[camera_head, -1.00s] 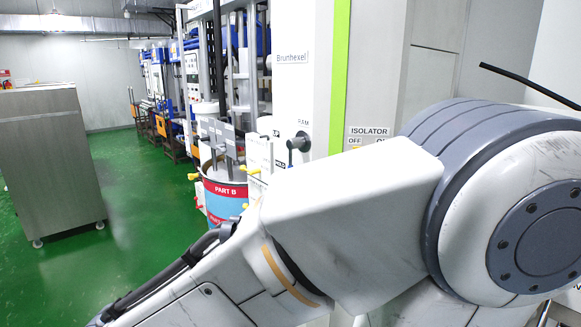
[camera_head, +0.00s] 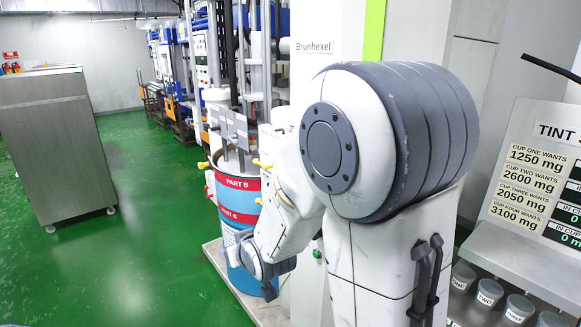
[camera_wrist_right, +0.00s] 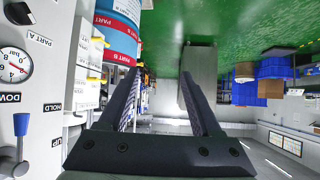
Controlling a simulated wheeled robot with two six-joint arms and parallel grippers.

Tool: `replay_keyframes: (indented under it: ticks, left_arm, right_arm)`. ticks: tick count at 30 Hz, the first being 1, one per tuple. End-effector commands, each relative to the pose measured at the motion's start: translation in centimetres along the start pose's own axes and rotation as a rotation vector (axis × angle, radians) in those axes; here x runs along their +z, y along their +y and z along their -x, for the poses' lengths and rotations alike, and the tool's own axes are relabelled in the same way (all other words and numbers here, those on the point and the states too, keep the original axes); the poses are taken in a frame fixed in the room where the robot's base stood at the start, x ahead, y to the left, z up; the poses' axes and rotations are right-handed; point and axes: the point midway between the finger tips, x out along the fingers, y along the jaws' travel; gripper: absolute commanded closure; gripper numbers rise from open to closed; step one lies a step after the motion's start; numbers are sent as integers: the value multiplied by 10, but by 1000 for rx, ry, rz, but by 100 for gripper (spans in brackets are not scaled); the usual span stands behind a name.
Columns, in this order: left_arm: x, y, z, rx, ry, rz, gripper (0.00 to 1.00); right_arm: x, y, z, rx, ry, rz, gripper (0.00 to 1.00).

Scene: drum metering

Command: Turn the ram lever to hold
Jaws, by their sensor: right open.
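The ram lever (camera_wrist_right: 20,128) has a blue grip and shows at the left edge of the right wrist view. Its grip stands near the DOWN label (camera_wrist_right: 8,97), with the HOLD label (camera_wrist_right: 53,106) and the UP label (camera_wrist_right: 56,142) to the right. In the head view the lever is hidden behind my right arm. My right gripper (camera_wrist_right: 160,75) is open and empty, its two dark fingers apart. The lever lies to the left of the fingers, not between them. My left gripper is not in view.
A blue and red PART B drum (camera_head: 240,215) stands on a pale base beside my right wrist. A pressure gauge (camera_wrist_right: 14,67) is near the lever. A steel cabinet (camera_head: 55,145) stands at left, with open green floor between. Cups and a label board (camera_head: 540,165) are at right.

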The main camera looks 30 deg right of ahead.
Motion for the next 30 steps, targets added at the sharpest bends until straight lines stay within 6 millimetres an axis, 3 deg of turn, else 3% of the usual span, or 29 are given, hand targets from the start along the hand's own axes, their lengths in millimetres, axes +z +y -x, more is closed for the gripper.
replay_keyframes:
  ticks: [1,3,6,10,13,17,30]
  left_arm:
    - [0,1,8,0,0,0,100]
    - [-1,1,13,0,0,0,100]
    - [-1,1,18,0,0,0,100]
    - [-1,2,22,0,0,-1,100]
    - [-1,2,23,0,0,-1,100]
    - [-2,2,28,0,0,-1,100]
    - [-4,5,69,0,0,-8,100]
  right_arm:
    - [-18,40,-3,76,86,-44,34]
    - [-39,86,-1,162,214,-81,34]
    - [-60,143,12,272,371,-112,34]
    - [-73,192,33,376,513,-126,34]
    - [-78,211,45,419,575,-127,34]
    - [-84,222,46,437,602,-126,34]
    - [-126,253,-8,435,603,-125,34]
